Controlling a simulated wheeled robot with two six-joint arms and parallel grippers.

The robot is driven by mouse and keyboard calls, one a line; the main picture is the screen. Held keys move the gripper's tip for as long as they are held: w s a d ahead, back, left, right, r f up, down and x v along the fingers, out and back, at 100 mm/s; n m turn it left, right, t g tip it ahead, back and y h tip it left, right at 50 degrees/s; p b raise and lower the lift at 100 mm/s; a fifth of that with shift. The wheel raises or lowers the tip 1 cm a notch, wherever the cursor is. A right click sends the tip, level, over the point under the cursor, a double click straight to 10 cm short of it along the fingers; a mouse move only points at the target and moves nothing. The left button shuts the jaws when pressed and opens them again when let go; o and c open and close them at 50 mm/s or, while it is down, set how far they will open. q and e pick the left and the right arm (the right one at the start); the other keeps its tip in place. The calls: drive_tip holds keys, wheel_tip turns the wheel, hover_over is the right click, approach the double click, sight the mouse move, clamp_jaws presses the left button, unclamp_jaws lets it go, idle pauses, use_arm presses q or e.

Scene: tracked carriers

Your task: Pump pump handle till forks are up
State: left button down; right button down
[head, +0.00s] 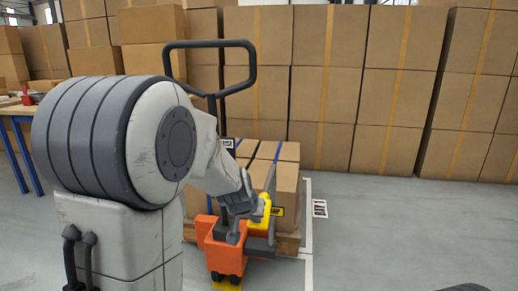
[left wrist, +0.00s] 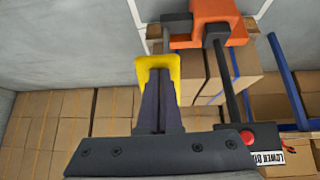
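The orange carrier (head: 222,252) stands low in the middle of the head view, with a black upright and loop bar (head: 252,70) above it. A yellow piece (head: 262,212), which looks like the pump handle's grip, is beside the orange body. It also shows in the left wrist view (left wrist: 143,68). My left gripper (left wrist: 158,78) is at this yellow piece. Its dark fingers are close together and overlap it, with yellow showing around the tips. I cannot tell whether they touch it. The forks are hidden. My right gripper is not in view.
Cartons (head: 287,188) stand on a wooden pallet (head: 288,245) behind the carrier. A wall of stacked cartons (head: 395,100) fills the back. A red button (left wrist: 247,138) and a label are on the upright. The floor at right is clear.

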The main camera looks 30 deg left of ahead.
use_arm(q)
drive_tip(key=shift+s+d+f, duration=0.2)
drive_tip(key=shift+s+f, duration=0.35)
drive_tip(key=shift+f, duration=0.25)
drive_tip(key=a+p+v, duration=0.1)
drive_tip(key=p+v, duration=0.6)
drive_tip(key=v, duration=0.7)
drive_tip(key=shift+r, duration=0.35)
drive_tip(key=shift+w+d, duration=0.1)
drive_tip(key=shift+d, duration=0.05)
drive_tip(key=s+d+f+m+g+h, duration=0.1)
drive_tip(key=s+d+f+m+h, duration=0.1)
drive_tip(key=d, duration=0.5)
drive_tip(key=s+d+f+m+g+h, duration=0.1)
drive_tip(key=s+d+m+g, duration=0.15)
drive_tip(key=d, duration=0.35)
drive_tip(key=s+d+f+m+g, duration=0.1)
drive_tip(key=s+d+m+g, duration=0.1)
drive_tip(key=s+d, duration=0.2)
drive_tip(key=s+d+f+m+g, duration=0.2)
drive_tip(key=s+d+m, duration=0.1)
drive_tip(key=s, duration=0.8)
drive_tip(key=shift+s+d+m+y, duration=0.25)
drive_tip(key=shift+d+m+y, duration=0.1)
drive_tip(key=shift+d, duration=0.55)
